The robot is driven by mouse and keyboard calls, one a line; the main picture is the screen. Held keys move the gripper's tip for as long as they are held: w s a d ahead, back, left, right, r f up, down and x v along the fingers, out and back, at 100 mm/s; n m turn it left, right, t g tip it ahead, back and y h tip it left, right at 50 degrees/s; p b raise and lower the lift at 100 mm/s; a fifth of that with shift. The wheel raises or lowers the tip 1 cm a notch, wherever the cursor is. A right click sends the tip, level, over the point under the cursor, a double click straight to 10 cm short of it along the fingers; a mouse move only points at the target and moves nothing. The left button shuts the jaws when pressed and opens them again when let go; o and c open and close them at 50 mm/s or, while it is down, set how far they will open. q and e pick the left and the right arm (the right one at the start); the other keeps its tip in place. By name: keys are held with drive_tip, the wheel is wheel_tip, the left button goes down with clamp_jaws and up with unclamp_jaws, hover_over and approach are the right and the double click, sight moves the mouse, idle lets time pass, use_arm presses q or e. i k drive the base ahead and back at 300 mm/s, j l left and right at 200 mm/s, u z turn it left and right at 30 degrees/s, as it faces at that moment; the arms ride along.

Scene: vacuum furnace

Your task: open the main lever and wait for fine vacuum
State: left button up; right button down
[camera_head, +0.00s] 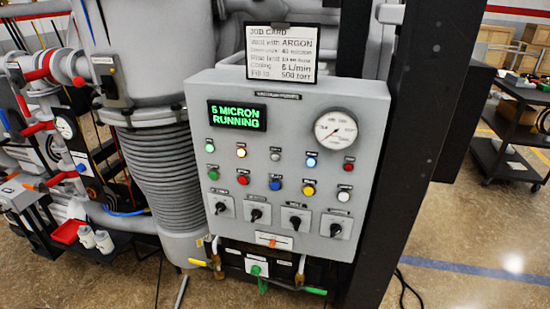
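The grey control panel (285,165) faces me in the middle. Its green display (237,115) reads "5 MICRON RUNNING". The round gauge (335,129) is at its upper right; its reading is too small to tell. Several red-handled valves stand on the pipework at left, one at the upper left (37,74). A grey plate with a dark lever (110,72) is on the chamber above the bellows. I cannot tell from labels which lever is the main one. Neither of my grippers is in view.
A job card (283,53) naming argon stands on top of the panel. Below the panel are yellow (196,262) and green (313,290) handles. A black post (400,150) rises right of it. A dark cart (510,130) stands at right; the floor between is open.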

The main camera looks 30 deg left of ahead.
sight(79, 81)
drive_tip(key=k+u, duration=0.15)
drive_tip(key=u, duration=1.8)
